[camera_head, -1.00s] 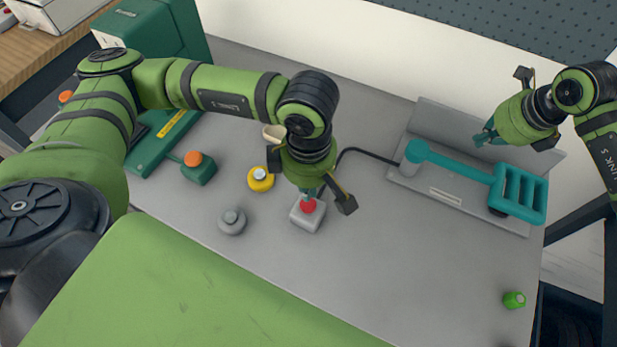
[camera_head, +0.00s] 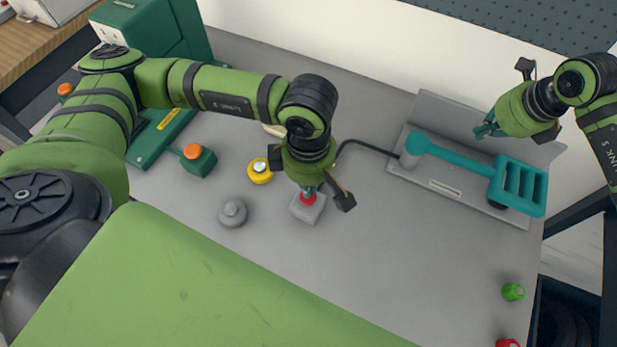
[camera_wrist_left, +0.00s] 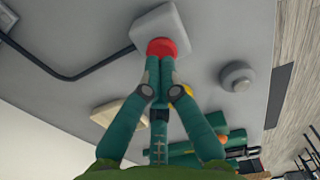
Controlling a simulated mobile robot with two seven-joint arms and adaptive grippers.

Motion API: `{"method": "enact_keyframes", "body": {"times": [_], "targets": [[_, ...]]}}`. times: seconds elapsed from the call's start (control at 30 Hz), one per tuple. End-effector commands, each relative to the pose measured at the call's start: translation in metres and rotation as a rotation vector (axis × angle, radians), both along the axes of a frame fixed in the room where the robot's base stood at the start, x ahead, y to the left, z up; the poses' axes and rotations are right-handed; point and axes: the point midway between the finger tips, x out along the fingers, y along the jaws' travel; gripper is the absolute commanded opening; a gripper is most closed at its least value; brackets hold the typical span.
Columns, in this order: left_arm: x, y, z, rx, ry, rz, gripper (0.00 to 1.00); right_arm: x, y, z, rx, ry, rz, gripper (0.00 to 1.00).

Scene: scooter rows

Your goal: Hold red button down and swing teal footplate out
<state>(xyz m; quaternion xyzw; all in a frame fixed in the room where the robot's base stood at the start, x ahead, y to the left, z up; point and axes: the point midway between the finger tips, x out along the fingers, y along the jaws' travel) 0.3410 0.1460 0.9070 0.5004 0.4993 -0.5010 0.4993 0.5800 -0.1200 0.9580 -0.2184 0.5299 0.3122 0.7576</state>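The red button (camera_head: 308,199) sits on a light grey box (camera_head: 309,209) joined to a black cable. My left gripper (camera_head: 309,190) points down over it with its fingers together. In the left wrist view the fingertips (camera_wrist_left: 160,82) meet at the red button (camera_wrist_left: 161,47) and appear to touch its top. The teal footplate (camera_head: 518,186) is a slotted pad at the right end of a teal arm (camera_head: 455,163), whose round pivot end is at the left. It lies along the grey bracket (camera_head: 400,168). My right gripper (camera_head: 486,130) hangs behind the teal arm, apart from it; its finger opening is too small to judge.
A yellow button (camera_head: 260,171), a grey knob (camera_head: 233,213) and an orange-topped green box (camera_head: 198,160) stand left of the red button. A green piece (camera_head: 513,292) and a red piece (camera_head: 508,343) lie near the right edge. The table's front middle is clear.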

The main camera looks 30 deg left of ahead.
Motion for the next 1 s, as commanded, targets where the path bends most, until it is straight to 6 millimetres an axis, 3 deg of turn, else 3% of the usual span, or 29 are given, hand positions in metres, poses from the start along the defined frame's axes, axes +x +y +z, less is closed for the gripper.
{"method": "enact_keyframes", "body": {"times": [0.67,1.0], "targets": [[0.0,0.0,-0.021,0.0,0.001,0.001,0.0,0.0,0.0,0.0,0.0,0.0,0.0,0.0],[0.0,0.0,-0.021,0.0,0.001,0.0,0.0,0.0,0.0,-0.003,-0.001,0.001,0.0,0.0]]}}
